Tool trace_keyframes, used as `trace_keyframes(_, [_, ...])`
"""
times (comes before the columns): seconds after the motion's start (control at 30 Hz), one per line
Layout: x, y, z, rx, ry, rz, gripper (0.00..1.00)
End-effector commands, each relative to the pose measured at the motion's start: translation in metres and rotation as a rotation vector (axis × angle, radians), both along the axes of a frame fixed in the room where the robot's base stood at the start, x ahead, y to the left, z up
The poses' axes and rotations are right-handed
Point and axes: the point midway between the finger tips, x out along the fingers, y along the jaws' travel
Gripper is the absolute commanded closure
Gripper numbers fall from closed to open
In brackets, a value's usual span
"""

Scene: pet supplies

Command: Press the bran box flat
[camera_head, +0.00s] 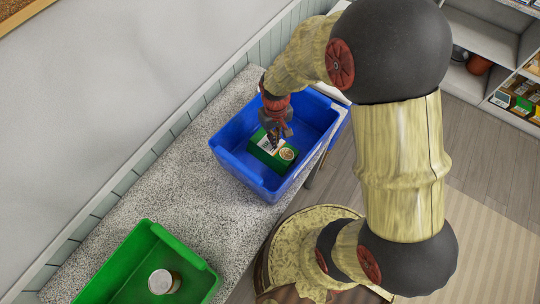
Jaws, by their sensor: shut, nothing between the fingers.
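A green box with a white label and a round pale emblem, which looks like the bran box (286,155), lies inside the blue bin (240,165) on the speckled counter. My gripper (273,141) points down into the bin, with its fingers shut at the box's upper left part. The fingertips look to be at or just above the box; I cannot tell if they touch it. The gripper covers part of the box's label and its far left edge. The box's far side and its height are hard to judge from above.
A green bin (118,262) with a can (162,282) in it stands at the counter's lower left. Bare counter (180,190) lies between the two bins. The wall runs along the left. Shelves with goods (518,95) stand at the upper right.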

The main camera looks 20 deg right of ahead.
Motion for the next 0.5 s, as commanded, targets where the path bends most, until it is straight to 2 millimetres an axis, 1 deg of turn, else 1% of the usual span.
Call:
trace_keyframes(0.4, [0.000, 0.000, -0.017, 0.000, 0.002, 0.000, 1.00])
trace_keyframes(0.5, [0.000, 0.000, -0.016, 0.000, 0.001, 0.000, 1.00])
